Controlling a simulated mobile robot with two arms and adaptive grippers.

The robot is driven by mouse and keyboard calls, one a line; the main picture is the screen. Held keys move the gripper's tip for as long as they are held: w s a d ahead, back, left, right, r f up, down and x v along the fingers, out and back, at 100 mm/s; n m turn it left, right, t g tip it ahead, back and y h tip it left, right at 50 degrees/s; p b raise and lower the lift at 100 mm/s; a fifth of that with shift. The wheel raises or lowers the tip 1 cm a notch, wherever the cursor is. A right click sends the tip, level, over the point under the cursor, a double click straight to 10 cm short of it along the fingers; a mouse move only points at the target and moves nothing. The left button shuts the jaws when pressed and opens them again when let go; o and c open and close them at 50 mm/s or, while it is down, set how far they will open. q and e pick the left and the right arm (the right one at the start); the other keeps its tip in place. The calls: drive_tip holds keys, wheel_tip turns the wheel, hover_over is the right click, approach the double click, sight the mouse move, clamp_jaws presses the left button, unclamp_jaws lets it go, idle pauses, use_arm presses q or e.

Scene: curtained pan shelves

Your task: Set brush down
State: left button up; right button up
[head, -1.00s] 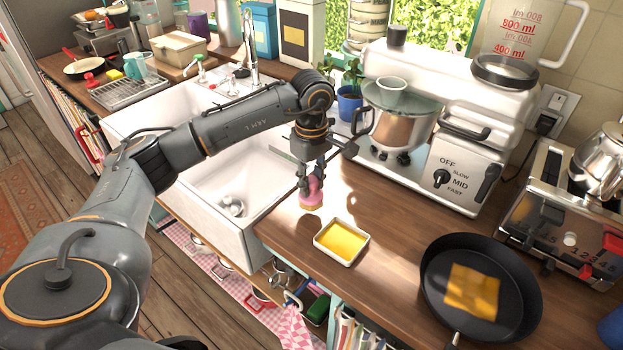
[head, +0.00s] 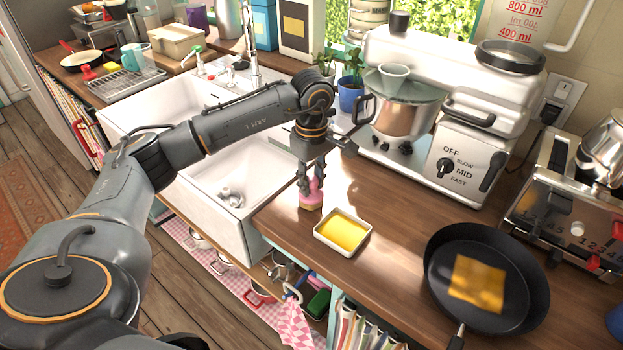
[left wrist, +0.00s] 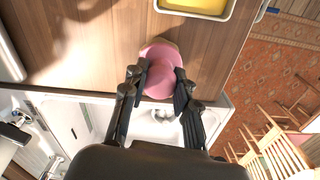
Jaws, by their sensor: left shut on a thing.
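A pink brush (head: 312,193) with a pale bottom is at the counter's edge beside the sink. My left gripper (head: 312,180) points down and is shut on it from above. In the left wrist view the pink brush (left wrist: 160,72) sits between the two dark fingers (left wrist: 160,88). The brush is upright and its bottom appears to be at the wooden counter top (head: 390,235); I cannot tell if its full weight rests there. My right gripper is not in view.
A white dish of yellow liquid (head: 342,232) stands close to the right of the brush. A black pan (head: 520,318) with a yellow square lies further right. The white sink (head: 262,215) is on the left, and a stand mixer (head: 440,120) stands behind.

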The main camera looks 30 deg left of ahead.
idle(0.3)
use_arm(q)
drive_tip(key=shift+f, duration=0.3)
drive_tip(key=o, duration=1.1)
wheel_tip(320, 180, up, 12)
clamp_jaws()
idle(0.4)
drive_tip(key=shift+r, duration=0.1)
idle(0.8)
